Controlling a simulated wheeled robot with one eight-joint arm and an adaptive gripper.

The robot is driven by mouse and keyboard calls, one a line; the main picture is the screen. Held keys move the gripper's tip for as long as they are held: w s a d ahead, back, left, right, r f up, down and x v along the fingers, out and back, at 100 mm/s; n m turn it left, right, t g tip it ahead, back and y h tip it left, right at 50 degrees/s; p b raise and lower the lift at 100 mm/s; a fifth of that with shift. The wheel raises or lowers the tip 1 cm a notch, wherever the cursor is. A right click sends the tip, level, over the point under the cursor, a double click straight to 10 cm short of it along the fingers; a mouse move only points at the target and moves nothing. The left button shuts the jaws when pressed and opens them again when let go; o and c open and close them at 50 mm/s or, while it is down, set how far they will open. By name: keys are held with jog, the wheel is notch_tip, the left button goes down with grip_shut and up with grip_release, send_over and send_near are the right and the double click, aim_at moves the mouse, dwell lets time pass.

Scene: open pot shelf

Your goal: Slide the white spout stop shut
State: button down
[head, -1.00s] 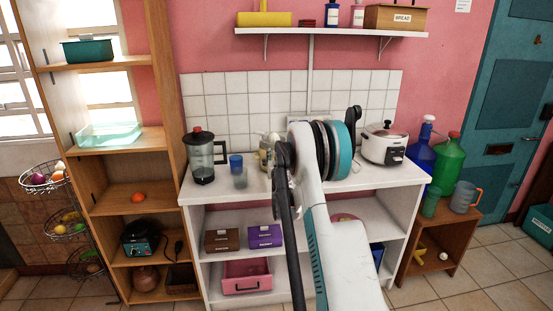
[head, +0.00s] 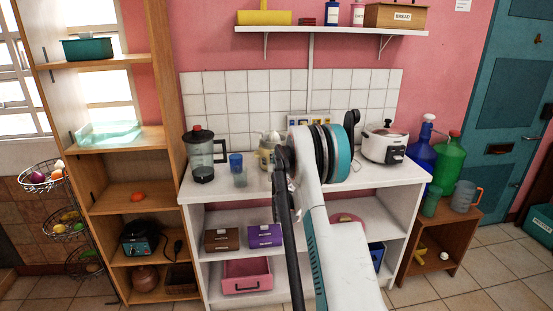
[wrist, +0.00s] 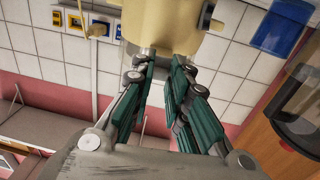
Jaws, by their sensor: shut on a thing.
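The cream-yellow pot (head: 266,155) stands on the white counter, partly hidden by my arm in the head view. In the wrist view, which is upside down, its body (wrist: 185,20) fills the top middle. My gripper (wrist: 163,65) has its green-padded fingers pointing at the pot, with the tips against its narrower end and a gap between the pads. It is shut on a small part there, which I take for the white spout stop; the tips hide most of it. In the head view my arm hides the gripper's fingers. I cannot tell how far the stop is slid.
A blue cup (head: 236,163) and a blender (head: 203,158) stand left of the pot. A rice cooker (head: 384,143) stands at the counter's right. Wall sockets (wrist: 90,22) are behind the pot. A wall shelf (head: 330,33) hangs above.

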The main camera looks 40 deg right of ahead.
jog(key=c, duration=1.5)
grip_release()
jog(key=v, duration=1.2)
jog(key=shift+d, duration=0.1)
